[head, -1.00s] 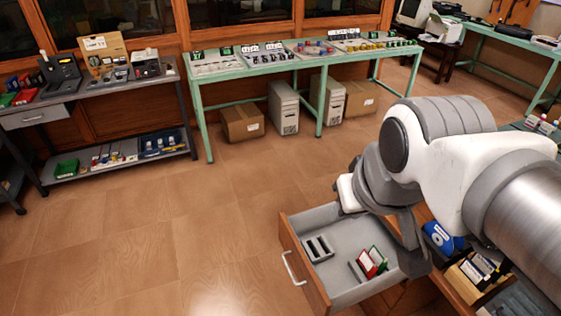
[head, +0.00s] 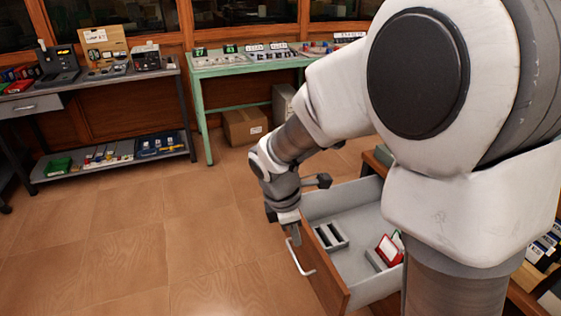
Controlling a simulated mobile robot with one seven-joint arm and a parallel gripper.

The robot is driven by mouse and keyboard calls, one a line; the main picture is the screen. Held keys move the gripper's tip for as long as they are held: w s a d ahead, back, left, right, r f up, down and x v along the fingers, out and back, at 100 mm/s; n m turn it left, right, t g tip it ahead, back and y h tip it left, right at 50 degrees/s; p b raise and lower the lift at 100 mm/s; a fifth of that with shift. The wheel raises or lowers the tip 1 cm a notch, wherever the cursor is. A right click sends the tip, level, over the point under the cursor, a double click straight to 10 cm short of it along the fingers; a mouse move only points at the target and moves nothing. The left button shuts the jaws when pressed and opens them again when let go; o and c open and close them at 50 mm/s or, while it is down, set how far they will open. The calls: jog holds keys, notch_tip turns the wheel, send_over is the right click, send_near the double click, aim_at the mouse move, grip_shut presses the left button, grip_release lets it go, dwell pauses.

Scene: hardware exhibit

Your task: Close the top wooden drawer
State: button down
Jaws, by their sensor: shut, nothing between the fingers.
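The top wooden drawer (head: 318,270) is pulled open at the lower right of the head view. It has a brown wooden front, a pale grey inside and a white bar handle (head: 299,258) on its outer face. My gripper (head: 293,236) is shut and empty. In the picture it lies at the upper left end of the drawer front, by the top of the handle. I cannot tell whether it touches either. My arm hides the right part of the drawer and most of the cabinet.
The drawer holds a grey slotted holder (head: 331,236) and a red-and-white item (head: 389,250). Open wooden floor (head: 150,240) lies left of the drawer. A green table (head: 240,72), a grey workbench (head: 100,85) and a cardboard box (head: 244,126) stand at the back.

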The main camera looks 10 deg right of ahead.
notch_tip(320, 180, down, 7)
jog(key=w+a+n+b, duration=0.1)
jog(key=n+b, duration=0.1)
jog(key=b, duration=0.4)
send_near(314, 273)
jog(key=shift+x, duration=2.65)
jog(key=shift+w, duration=0.1)
